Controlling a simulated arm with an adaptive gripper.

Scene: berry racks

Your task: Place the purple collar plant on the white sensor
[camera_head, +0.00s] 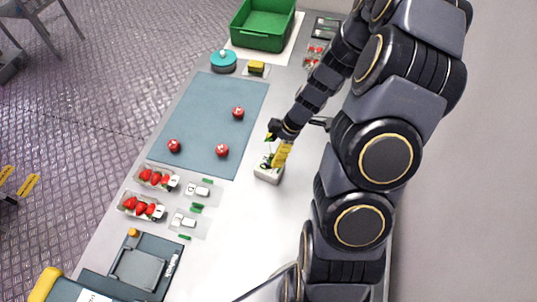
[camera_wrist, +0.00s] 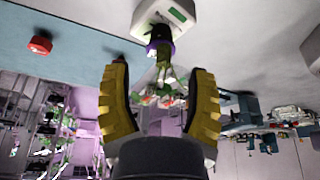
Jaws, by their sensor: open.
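The white sensor (camera_head: 268,176) sits on the bench just right of the blue mat's near corner. In the wrist view the white sensor (camera_wrist: 172,14) is at the top, with a green patch on its face. The purple collar plant (camera_wrist: 161,45) has a dark pot with its base against the sensor; it appears to stand on it. Its leaves and small red fruit reach between my fingers. In the head view only bits of the plant (camera_head: 267,158) show beside my gripper (camera_head: 279,155). My gripper's yellow fingers (camera_wrist: 160,70) are open, spread on both sides of the plant with gaps visible.
Three red fruits (camera_head: 221,150) lie on the blue mat (camera_head: 195,110). Strawberry trays (camera_head: 141,207) and small white devices (camera_head: 185,222) are at its near side. A scale (camera_head: 140,268) is in front. A green crate (camera_head: 262,35) and a teal round device (camera_head: 223,62) stand at the back.

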